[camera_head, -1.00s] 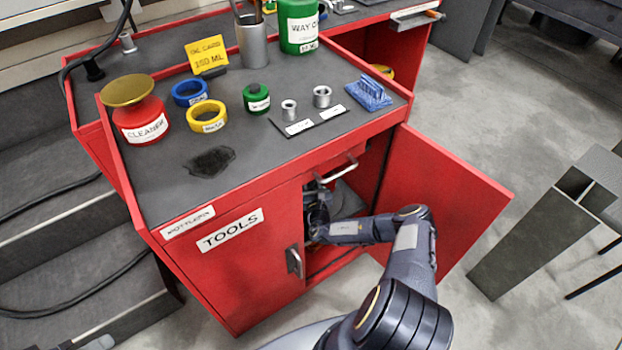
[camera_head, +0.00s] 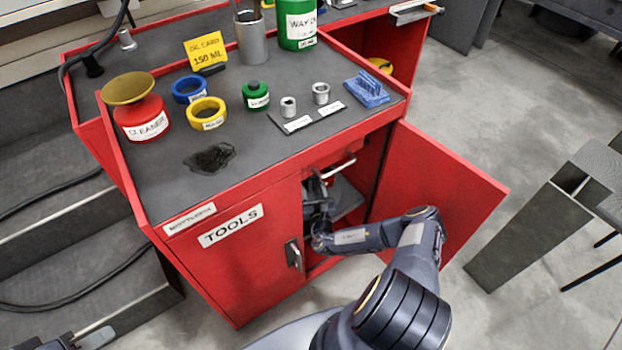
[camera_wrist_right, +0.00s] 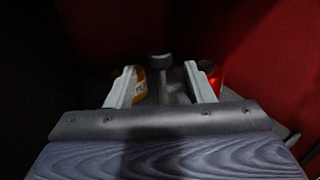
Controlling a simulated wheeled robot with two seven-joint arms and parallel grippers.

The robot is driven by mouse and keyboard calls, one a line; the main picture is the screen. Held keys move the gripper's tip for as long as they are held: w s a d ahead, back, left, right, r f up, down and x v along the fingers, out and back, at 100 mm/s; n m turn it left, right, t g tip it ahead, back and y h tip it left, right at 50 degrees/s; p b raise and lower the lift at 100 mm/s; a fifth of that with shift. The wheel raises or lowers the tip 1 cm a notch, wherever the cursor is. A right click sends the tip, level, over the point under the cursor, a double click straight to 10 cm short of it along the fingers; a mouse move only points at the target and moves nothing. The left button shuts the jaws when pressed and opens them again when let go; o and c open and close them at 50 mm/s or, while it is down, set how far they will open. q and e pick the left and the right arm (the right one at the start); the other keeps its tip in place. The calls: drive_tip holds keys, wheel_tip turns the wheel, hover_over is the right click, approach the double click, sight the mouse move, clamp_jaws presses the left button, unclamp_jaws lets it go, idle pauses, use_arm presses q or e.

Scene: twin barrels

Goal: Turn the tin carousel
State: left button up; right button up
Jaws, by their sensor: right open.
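The tin carousel shows in the right wrist view as a dark grey knob on a post (camera_wrist_right: 159,61), inside the dark cabinet. A tin with an orange and white label (camera_wrist_right: 140,86) is at its left and a red tin (camera_wrist_right: 213,78) at its right. My right gripper (camera_wrist_right: 160,84) is open, its two pale fingers apart with the post seen between them; contact cannot be told. In the head view my right gripper (camera_head: 318,205) reaches into the cabinet's open doorway, its fingertips largely hidden. A grey part at the bottom left edge (camera_head: 68,342) seems to be my left gripper, mostly cut off.
The red cabinet's right door (camera_head: 440,195) stands open beside my right arm; its left door (camera_head: 245,265) is shut. A grey stand (camera_head: 530,235) is at the right.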

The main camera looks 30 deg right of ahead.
sight(310, 184)
drive_tip(key=shift+v, duration=0.85)
drive_tip(key=d+n+y+b, duration=0.1)
drive_tip(key=n+y+b, duration=0.1)
drive_tip(key=y+b, duration=0.1)
drive_tip(key=d+n+y+b, duration=0.2)
drive_tip(key=n+y+b, duration=0.1)
drive_tip(key=y, duration=0.2)
drive_tip(key=w+d+n+y+b, duration=0.1)
drive_tip(key=d+n+y+b, duration=0.1)
drive_tip(key=y, duration=0.3)
drive_tip(key=shift+d+r+n+t+b, duration=0.1)
drive_tip(key=shift+r+n+t+b, duration=0.1)
drive_tip(key=shift+n+t+b, duration=0.3)
drive_tip(key=shift+s+d+f+n+g+y, duration=0.3)
drive_tip(key=shift+d+n+g+y, duration=0.15)
drive_tip(key=shift+g, duration=0.35)
drive_tip(key=b+x, duration=0.1)
drive_tip(key=x, duration=0.6)
drive_tip(key=shift+w+a+b, duration=0.2)
drive_tip(key=shift+w+b, duration=0.1)
drive_tip(key=shift+b, duration=0.1)
